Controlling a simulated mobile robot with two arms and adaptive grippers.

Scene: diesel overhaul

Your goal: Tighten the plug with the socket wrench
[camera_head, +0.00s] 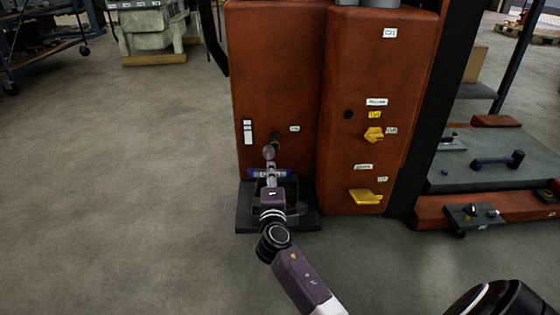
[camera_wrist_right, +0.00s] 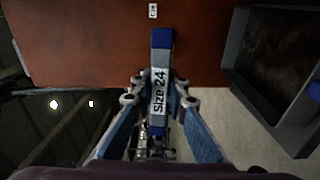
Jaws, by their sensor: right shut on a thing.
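My right gripper (camera_head: 270,178) is in front of the left orange-brown block (camera_head: 275,60), low down. It is shut on the socket wrench (camera_head: 255,173), a grey bar with blue ends lying crosswise. The right wrist view shows the wrench (camera_wrist_right: 160,65) marked "Size 24" between the blue-padded fingers of the right gripper (camera_wrist_right: 159,100). A small dark round fitting (camera_head: 275,137), perhaps the plug, sits on the block just above the wrench. A grey rounded piece (camera_head: 269,152) shows between them; I cannot tell whether the wrench touches the fitting. My left gripper is out of view.
A dark open tray (camera_head: 245,222) stands at the block's foot, below the gripper; its wall (camera_wrist_right: 238,45) shows in the wrist view. A cart (camera_head: 470,172) stands further right.

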